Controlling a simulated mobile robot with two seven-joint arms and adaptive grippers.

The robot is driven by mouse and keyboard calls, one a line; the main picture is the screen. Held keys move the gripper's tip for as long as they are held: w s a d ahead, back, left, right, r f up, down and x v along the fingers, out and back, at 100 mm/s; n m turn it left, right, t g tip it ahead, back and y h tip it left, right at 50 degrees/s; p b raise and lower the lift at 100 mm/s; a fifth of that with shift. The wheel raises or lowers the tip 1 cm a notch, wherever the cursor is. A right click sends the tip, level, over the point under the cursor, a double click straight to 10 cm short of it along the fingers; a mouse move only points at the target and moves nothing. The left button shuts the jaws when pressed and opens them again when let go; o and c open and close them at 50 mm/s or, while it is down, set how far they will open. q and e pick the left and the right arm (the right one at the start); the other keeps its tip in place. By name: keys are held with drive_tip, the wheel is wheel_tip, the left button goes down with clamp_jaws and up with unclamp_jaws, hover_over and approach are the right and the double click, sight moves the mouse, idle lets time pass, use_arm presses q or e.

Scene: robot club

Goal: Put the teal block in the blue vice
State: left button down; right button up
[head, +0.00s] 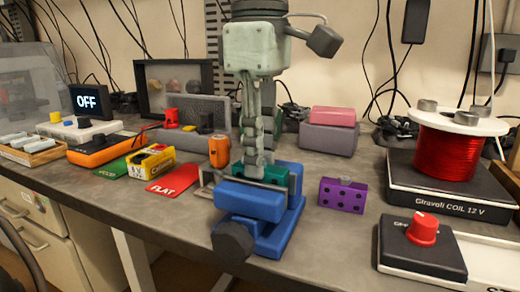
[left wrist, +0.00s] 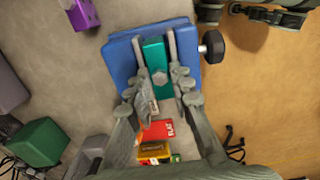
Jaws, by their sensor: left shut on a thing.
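The blue vice (head: 252,202) stands near the front edge of the bench, its dark knob facing the front. The teal block (head: 272,176) is at the vice's jaw gap, behind the front blue jaw. My left gripper (head: 258,170) points down over the vice and is shut on the teal block. In the left wrist view the teal block (left wrist: 154,58) lies between the two fingers (left wrist: 154,45), above the blue vice (left wrist: 120,58). I cannot tell how deep the block sits. A grey-green part, seemingly my right gripper (left wrist: 265,14), shows at the top right edge; its jaws are unclear.
A purple block (head: 343,195) stands right of the vice. A red coil (head: 445,150) and a red-knob box (head: 422,245) are further right. A red FLAT card (head: 174,180), yellow box (head: 150,162) and orange cylinder (head: 219,151) lie to the left. A pink-and-grey block stack (head: 328,138) stands behind.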

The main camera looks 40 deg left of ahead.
use_arm(q)
drive_tip(key=shift+f, duration=0.15)
use_arm(e)
drive_tip(key=shift+f, duration=0.1)
use_arm(q)
drive_tip(key=c, duration=1.3)
unclamp_jaws()
drive_tip(key=shift+c, duration=0.2)
use_arm(e)
drive_tip(key=shift+s+d, duration=0.1)
drive_tip(key=shift+s, duration=0.1)
use_arm(q)
drive_tip(key=shift+r, duration=0.25)
wheel_tip(320, 180, up, 12)
drive_tip(key=p, duration=0.1)
use_arm(e)
drive_tip(key=shift+a+f, duration=0.2)
drive_tip(key=shift+f, duration=1.5)
use_arm(q)
drive_tip(key=shift+f, duration=0.1)
